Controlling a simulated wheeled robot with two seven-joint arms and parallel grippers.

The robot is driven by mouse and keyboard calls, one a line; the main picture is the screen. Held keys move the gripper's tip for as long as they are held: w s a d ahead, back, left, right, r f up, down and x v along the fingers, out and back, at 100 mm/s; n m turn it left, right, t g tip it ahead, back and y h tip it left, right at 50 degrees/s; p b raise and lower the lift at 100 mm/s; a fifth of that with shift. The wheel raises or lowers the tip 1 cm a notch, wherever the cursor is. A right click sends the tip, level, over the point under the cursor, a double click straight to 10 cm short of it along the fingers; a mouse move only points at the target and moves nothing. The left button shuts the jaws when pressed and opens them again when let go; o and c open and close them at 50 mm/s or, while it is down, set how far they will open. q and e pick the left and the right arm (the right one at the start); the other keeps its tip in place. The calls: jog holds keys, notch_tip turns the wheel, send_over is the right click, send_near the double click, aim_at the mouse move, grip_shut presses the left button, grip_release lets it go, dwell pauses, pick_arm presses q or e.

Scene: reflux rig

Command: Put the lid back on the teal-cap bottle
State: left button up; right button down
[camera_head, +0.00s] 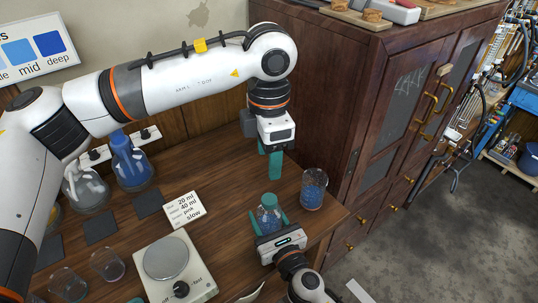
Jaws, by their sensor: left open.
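The bottle (269,220) is small and clear with blue contents, standing upright near the right part of the bench. A teal cap (271,200) shows at its top and appears to sit on the mouth; I cannot tell if it is seated tight. My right gripper (269,218) comes from the bottom, its teal fingers on both sides of the bottle and seemingly closed on it. My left gripper (270,160) points down above and behind the bottle, clear of it. Its teal fingers are open, with nothing seen between them.
A beaker of blue beads (314,188) stands right of the bottle, near the cabinet (345,110). A hotplate (190,268) stands left of my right gripper. A written card (185,210), dark mats (148,204), small beakers (107,264) and a blue flask (131,168) are further left.

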jog(key=shift+c, duration=2.4)
grip_release()
jog(key=b+v, duration=0.3)
jog(key=v, duration=0.9)
jog(key=shift+r, duration=0.1)
